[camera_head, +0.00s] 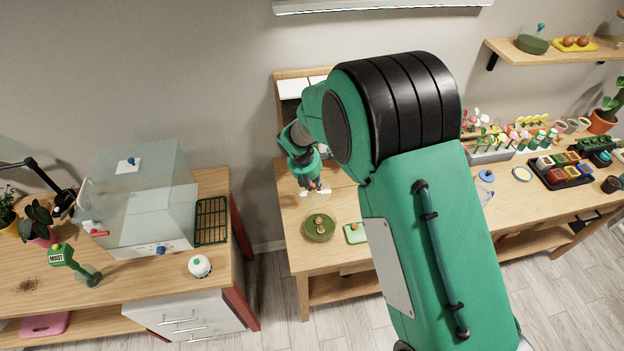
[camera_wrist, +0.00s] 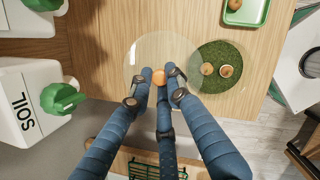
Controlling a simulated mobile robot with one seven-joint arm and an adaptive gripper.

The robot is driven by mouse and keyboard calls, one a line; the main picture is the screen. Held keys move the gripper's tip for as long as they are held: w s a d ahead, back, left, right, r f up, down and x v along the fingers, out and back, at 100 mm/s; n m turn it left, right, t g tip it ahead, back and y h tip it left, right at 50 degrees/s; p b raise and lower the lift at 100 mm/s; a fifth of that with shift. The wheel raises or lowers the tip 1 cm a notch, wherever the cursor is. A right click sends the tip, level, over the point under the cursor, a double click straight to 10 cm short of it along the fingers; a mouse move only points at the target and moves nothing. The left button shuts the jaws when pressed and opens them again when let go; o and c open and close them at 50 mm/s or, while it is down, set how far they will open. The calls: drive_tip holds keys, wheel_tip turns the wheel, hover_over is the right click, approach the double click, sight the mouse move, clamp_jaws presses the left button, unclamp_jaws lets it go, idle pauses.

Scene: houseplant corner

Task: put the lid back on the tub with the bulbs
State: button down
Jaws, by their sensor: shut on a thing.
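My gripper (camera_head: 311,184) is above the left part of the middle table. In the wrist view its fingers (camera_wrist: 159,84) are closed around the orange knob (camera_wrist: 158,77) of a clear round lid (camera_wrist: 148,45). The lid shows as a pale patch (camera_head: 318,193) below the fingers in the head view. A round green tub (camera_head: 319,238) with two brown bulbs stands nearer the table's front edge. In the wrist view the tub (camera_wrist: 223,48) lies right of the knob, and the lid's right edge overlaps its left side. The lid is apart from the bulbs; its exact height is unclear.
A small green tray (camera_head: 356,234) stands right of the tub. White bins (camera_wrist: 25,110), one marked SOIL, stand left in the wrist view. A clear case (camera_head: 140,195) is on the left table. Flowers (camera_head: 490,135) and a seedling tray (camera_head: 562,170) stand further right.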

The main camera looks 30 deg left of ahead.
drive_tip(key=s+d+r, duration=0.2)
drive_tip(key=s+d, duration=0.5)
drive_tip(key=shift+h, duration=0.3)
drive_tip(key=shift+w+f, duration=0.1)
drive_tip(key=shift+f, duration=0.1)
drive_tip(key=shift+f+b, duration=2.05)
drive_tip(key=shift+f, duration=1)
drive_tip(key=shift+p, duration=0.65)
drive_tip(key=shift+f+p, duration=0.2)
drive_tip(key=shift+p, duration=0.3)
idle(1.5)
drive_tip(key=c, duration=1.1)
unclamp_jaws()
